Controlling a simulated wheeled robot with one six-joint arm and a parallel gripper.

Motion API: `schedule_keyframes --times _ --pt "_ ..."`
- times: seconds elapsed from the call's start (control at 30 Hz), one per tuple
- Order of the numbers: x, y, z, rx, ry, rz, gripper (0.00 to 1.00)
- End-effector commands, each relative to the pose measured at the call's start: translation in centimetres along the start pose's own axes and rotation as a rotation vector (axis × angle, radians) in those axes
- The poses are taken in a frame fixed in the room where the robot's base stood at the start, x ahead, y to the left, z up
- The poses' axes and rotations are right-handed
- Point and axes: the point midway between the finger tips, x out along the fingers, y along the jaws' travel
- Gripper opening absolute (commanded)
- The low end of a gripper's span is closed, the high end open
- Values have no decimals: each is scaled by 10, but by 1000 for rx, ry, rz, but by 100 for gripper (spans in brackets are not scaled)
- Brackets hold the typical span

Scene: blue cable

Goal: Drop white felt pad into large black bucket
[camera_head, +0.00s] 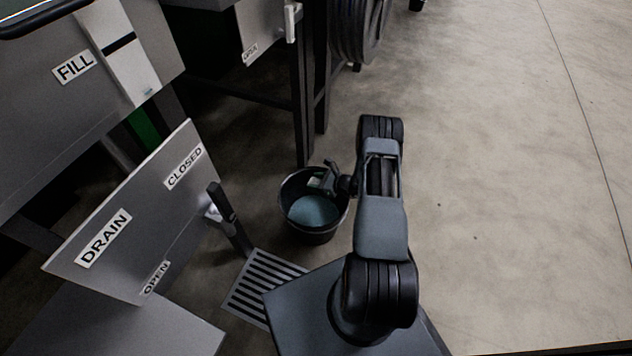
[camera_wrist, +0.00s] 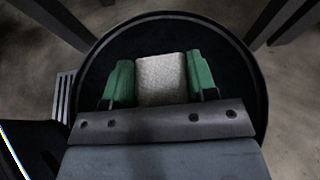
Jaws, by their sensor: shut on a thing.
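The large black bucket (camera_head: 312,236) stands on the floor left of my arm in the head view. Something blue-grey shows inside at its bottom. My gripper (camera_head: 318,181) is over the bucket's mouth, near its rim. In the wrist view, the green fingers of my gripper (camera_wrist: 160,82) are shut on the white felt pad (camera_wrist: 160,75), one at each side. The bucket's round rim (camera_wrist: 178,15) surrounds the pad and fingers in that view, with a dark inside behind them. The pad is hard to make out in the head view.
A floor grate (camera_head: 262,284) lies in front of the bucket. A panel marked DRAIN (camera_head: 135,222) and a lever (camera_head: 228,218) stand to the left. A dark table leg (camera_head: 302,110) is just behind the bucket. The floor at right is clear.

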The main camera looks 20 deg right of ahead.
Motion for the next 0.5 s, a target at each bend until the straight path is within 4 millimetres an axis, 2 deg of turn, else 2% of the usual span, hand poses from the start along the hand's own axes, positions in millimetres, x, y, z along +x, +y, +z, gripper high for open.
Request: schedule_keyframes --times 0.03,0.2,0.5 --pt "4 0 -9 1 0 0 30" --pt "11 0 -25 0 0 0 30" --pt "14 0 -33 0 0 0 30"
